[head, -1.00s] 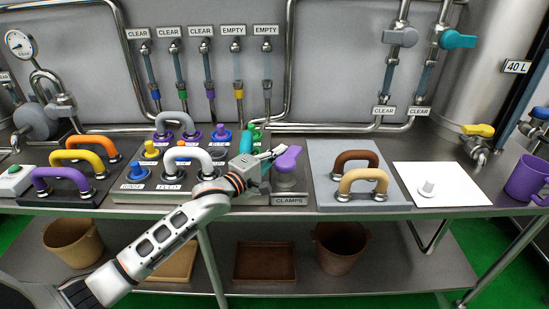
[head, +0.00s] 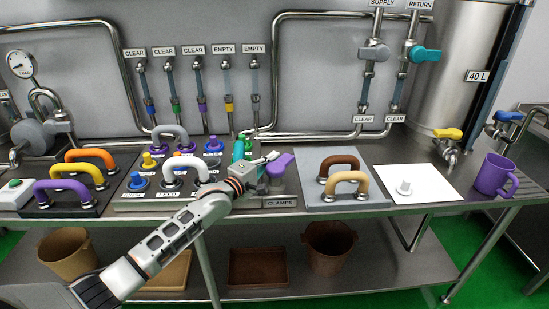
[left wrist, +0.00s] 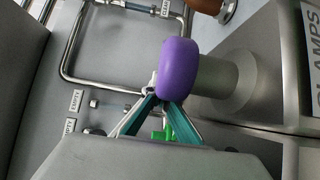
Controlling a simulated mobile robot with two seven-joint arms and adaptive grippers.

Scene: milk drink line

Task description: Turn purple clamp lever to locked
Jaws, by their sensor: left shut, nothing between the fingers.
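The purple clamp lever (head: 280,164) stands on a grey round base behind the CLAMPS label (head: 281,202). In the left wrist view the lever (left wrist: 180,68) fills the middle, its rounded end towards my fingertips. My left gripper (head: 271,157) is shut and empty at the lever's left side. In the left wrist view its fingertips (left wrist: 160,99) meet right at the lever's lower edge; I cannot tell whether they touch it. A teal clamp lever (head: 239,149) stands just behind the gripper, partly hidden. My right gripper is not in view.
A button panel with a white handle (head: 186,162) lies to the left. A grey board with brown (head: 339,159) and tan (head: 347,178) handles lies to the right, then a white mat (head: 431,195) and a purple mug (head: 494,175). The counter between mat and mug is clear.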

